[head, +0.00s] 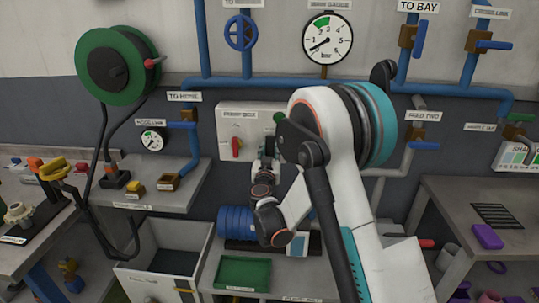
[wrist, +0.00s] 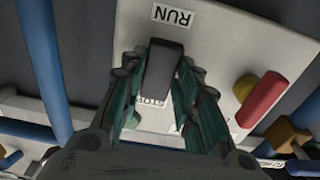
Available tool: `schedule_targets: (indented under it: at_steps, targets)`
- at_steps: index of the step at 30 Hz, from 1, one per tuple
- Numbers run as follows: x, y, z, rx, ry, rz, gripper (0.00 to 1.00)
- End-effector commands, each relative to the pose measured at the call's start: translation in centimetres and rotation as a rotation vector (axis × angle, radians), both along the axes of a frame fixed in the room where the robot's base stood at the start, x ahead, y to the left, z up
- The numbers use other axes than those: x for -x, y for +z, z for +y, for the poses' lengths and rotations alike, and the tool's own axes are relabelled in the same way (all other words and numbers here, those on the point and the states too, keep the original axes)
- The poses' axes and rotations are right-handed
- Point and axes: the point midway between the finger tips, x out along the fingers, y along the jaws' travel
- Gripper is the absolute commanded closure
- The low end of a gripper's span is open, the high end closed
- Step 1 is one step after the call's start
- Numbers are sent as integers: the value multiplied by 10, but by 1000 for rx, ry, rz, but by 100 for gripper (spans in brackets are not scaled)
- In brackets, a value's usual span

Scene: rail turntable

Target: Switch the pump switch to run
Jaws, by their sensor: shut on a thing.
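The white switch panel (head: 238,117) is on the back wall, with my gripper (head: 268,152) in front of its right part. In the wrist view the panel (wrist: 215,45) fills the top and carries a dark pump switch handle (wrist: 165,62). The two green-padded fingers of my gripper (wrist: 158,85) are closed on the sides of this handle. A RUN label (wrist: 173,16) appears upside down above the handle. A second label (wrist: 152,101), partly hidden and seemingly STOP, lies below it. The arm hides the switch in the head view.
A red lever (wrist: 258,102) with a yellow part stands on the same panel beside my gripper; the lever also shows in the head view (head: 237,147). Blue pipes (head: 195,150) run along the wall. A green tray (head: 243,272) and a blue coil (head: 235,222) lie below.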

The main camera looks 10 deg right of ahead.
Motion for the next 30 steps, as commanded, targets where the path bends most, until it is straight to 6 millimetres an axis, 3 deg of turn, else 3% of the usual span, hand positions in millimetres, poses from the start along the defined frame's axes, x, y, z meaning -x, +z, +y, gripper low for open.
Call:
schedule_targets:
  at_steps: [19,30]
  targets:
    - [-4,-14,-3,99,-2,-297,94]
    - [-4,-12,-2,109,2,-334,94]
